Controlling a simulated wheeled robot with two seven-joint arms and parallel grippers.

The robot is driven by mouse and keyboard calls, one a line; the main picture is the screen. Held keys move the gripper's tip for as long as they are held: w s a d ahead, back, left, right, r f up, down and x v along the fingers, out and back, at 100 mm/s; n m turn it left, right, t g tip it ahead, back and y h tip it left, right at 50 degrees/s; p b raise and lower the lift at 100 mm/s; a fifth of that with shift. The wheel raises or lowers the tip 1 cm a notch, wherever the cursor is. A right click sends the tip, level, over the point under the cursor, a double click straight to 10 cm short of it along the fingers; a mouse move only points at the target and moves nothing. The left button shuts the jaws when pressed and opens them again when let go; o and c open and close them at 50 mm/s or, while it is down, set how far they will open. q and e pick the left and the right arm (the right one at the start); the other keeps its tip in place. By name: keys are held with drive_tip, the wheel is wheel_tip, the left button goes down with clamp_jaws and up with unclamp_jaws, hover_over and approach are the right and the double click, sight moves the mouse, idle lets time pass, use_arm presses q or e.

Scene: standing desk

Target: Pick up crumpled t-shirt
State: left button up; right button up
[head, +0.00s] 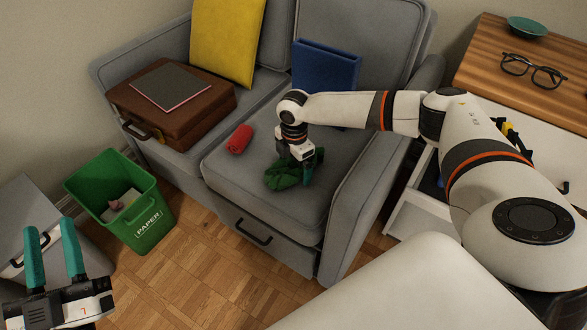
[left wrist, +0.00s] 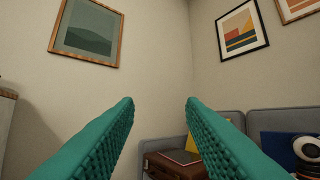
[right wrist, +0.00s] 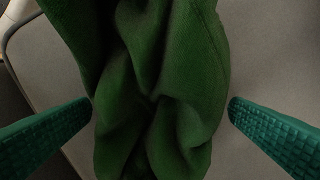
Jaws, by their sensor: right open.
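The crumpled t-shirt (head: 284,176) is dark green and lies on the front part of the sofa's right seat cushion. It fills the middle of the right wrist view (right wrist: 158,95). My right gripper (head: 308,172) is down at the t-shirt, with its teal fingers (right wrist: 160,115) open on either side of the bunched cloth. A narrow gap shows beside the right finger; the left finger is close to the cloth's edge. My left gripper (head: 54,240) is open and empty at the lower left, pointing up, away from the sofa. Its two fingers also show spread in the left wrist view (left wrist: 160,110).
On the grey sofa (head: 240,178) are a red rolled item (head: 239,139), a brown briefcase (head: 190,117) with a dark flat item (head: 171,87), a yellow cushion (head: 222,40) and a blue item (head: 325,67). A green paper bin (head: 152,222) stands left. A wooden desk (head: 490,62) is at right.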

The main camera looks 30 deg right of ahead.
drive_tip(key=shift+f, duration=0.3)
drive_tip(key=c, duration=1.1)
use_arm(q)
drive_tip(key=shift+s+r+t, duration=0.25)
drive_tip(key=shift+r+t, duration=0.15)
drive_tip(key=shift+r, duration=0.05)
use_arm(e)
drive_tip(key=shift+c, duration=0.2)
drive_tip(key=shift+r, duration=0.15)
